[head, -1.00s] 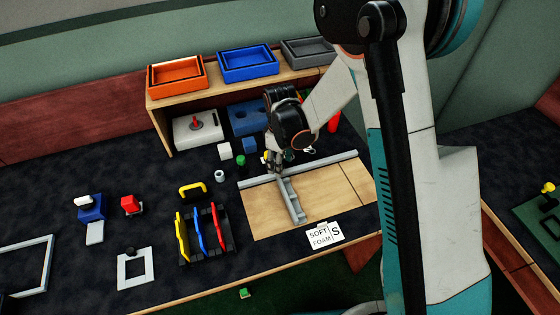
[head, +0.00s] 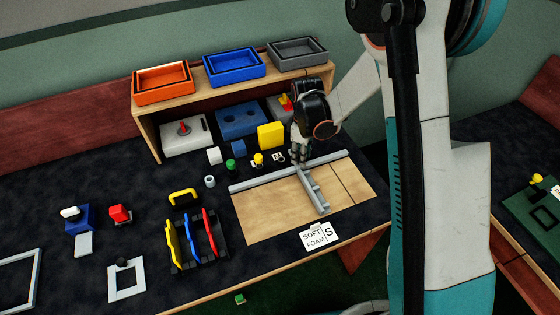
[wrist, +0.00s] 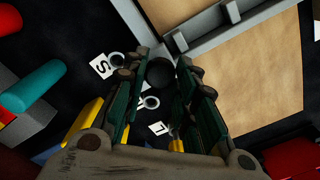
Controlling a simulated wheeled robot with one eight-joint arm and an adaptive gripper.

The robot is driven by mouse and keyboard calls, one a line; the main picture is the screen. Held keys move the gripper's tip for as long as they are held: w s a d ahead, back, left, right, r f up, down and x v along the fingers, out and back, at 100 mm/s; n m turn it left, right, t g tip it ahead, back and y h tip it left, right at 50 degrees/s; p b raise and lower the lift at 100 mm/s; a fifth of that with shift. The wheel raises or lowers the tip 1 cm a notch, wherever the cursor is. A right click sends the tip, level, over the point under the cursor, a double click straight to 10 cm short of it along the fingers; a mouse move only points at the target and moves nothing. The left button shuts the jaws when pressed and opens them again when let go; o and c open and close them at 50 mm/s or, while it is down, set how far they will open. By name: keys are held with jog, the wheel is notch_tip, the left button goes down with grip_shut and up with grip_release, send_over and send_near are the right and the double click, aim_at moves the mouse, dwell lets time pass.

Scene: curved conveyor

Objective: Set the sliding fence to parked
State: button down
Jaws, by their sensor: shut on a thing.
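The sliding fence (head: 314,190) is a grey bar lying across a light wooden board (head: 265,211). Its far end meets a long grey rail (head: 255,183) along the board's back edge. The fence stands right of the board's middle, left of a dark line across the board. My gripper (head: 299,160) points down at the fence's rail end and is shut on its dark knob. In the wrist view the round black knob (wrist: 160,73) shows between the fingers, with the fence (wrist: 207,32) just beyond. The fingers partly hide the grip.
A yellow block (head: 270,136), a green cylinder (head: 230,165) and small lettered tags stand behind the board. A shelf with orange, blue and grey trays (head: 234,65) is at the back. A "SOFT FOAM" card (head: 316,237) lies in front. The board's surface is otherwise clear.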

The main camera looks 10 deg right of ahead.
jog(key=w+d, duration=0.1)
jog(key=d, duration=0.4)
jog(key=w+d, duration=0.2)
jog(key=d, duration=0.2)
jog(key=w+d, duration=0.1)
jog(key=d, duration=0.4)
jog(key=shift+w+d, duration=0.15)
jog(key=shift+d, duration=0.15)
jog(key=c, duration=1.3)
grip_release()
jog(key=shift+d, duration=0.2)
jog(key=shift+a, duration=0.1)
jog(key=shift+r, duration=0.15)
jog(key=shift+r, duration=0.25)
notch_tip(320, 180, up, 11)
jog(key=shift+r, duration=0.15)
